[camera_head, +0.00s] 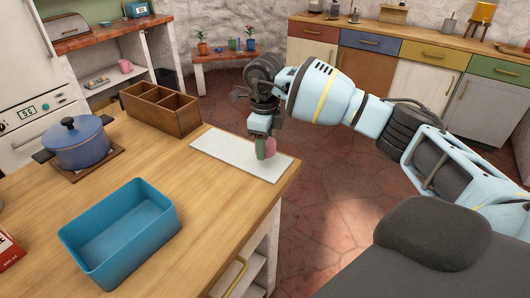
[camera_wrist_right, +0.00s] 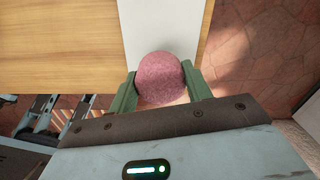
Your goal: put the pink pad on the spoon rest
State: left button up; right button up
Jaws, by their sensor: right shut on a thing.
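The pink pad (camera_wrist_right: 161,78) is a round-topped, speckled pink piece between the green fingers of my right gripper (camera_wrist_right: 162,92). In the head view my right gripper (camera_head: 264,149) points down over the slab, shut on the pad, whose pink side (camera_head: 271,146) shows beside a green finger. A flat white rectangular slab (camera_head: 225,152) lies on the wooden counter near its right edge; I cannot tell for sure whether it is the spoon rest. The slab also shows in the wrist view (camera_wrist_right: 160,25). I cannot tell whether the pad touches it. My left gripper is out of view.
A blue open bin (camera_head: 121,235) stands at the front of the counter (camera_head: 205,215). A blue lidded pot (camera_head: 78,146) on a wooden trivet is at the left. A divided wooden box (camera_head: 160,110) stands behind the slab. The counter edge is close right of the slab.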

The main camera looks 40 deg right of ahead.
jog(key=shift+f, duration=1.75)
jog(key=shift+f, duration=0.2)
jog(key=o, duration=0.9)
jog(key=shift+o, duration=0.2)
jog(key=shift+r, duration=0.15)
notch_tip(320, 180, up, 12)
jog(key=shift+r, duration=0.1)
